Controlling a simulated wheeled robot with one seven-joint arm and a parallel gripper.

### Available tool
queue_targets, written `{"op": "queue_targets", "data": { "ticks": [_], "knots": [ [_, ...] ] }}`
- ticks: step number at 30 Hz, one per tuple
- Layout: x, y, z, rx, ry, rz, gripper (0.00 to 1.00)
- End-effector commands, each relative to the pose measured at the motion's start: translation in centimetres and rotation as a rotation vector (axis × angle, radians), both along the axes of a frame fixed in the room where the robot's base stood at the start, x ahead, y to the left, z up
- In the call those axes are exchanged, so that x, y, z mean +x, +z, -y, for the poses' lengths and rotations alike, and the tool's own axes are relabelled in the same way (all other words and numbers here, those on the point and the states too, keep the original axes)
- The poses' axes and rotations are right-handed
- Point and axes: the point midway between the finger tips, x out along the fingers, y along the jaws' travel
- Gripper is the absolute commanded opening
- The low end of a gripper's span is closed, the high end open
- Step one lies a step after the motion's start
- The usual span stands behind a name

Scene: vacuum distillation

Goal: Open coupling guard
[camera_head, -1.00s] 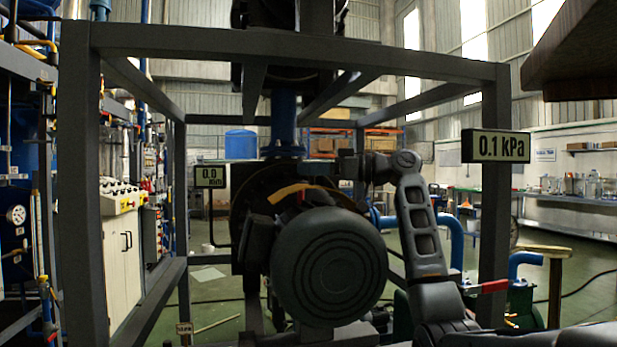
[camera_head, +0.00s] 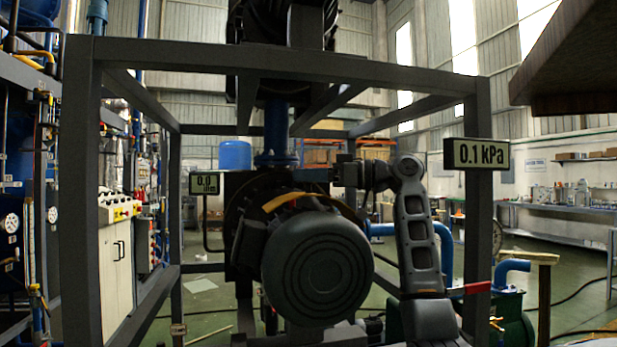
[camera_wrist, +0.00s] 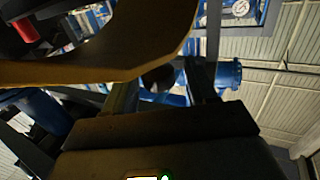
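The coupling guard appears to be the yellow curved band (camera_head: 290,200) behind the round dark motor (camera_head: 317,270). The motor hides its lower part. The band crosses the top left of the wrist view (camera_wrist: 125,68), close in front of the camera. My gripper (camera_head: 318,175) is above and slightly right of the band, reaching in from the right. In the wrist view its two fingers (camera_wrist: 163,88) stand apart with a gap between them. The band passes close to the fingertips; I cannot tell whether they touch.
A dark steel frame (camera_head: 270,57) surrounds the motor, with posts on both sides. A blue vertical pipe (camera_head: 277,130) rises behind my gripper. A red-handled valve (camera_head: 470,288) is at right.

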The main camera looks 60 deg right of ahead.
Motion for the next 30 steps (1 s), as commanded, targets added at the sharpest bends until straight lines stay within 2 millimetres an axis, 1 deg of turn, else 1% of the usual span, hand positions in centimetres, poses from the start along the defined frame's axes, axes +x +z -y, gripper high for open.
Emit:
{"op": "queue_targets", "data": {
  "ticks": [8, 11, 18, 21, 25, 30],
  "knots": [
    [-0.2, -0.1, 0.1, 0.0, 0.0, 0.0, 0.57],
    [-1.1, -0.1, 0.4, 0.0, -0.001, 0.0, 0.57],
    [-4.8, -0.2, 1.6, -0.001, -0.001, 0.0, 0.57],
    [-6.1, -0.1, 2.0, -0.001, -0.002, 0.001, 0.57],
    [-7.1, -0.1, 2.3, 0.0, 0.001, 0.0, 0.57],
    [-7.4, 0.0, 2.4, 0.0, 0.001, 0.0, 0.57]
  ]
}}
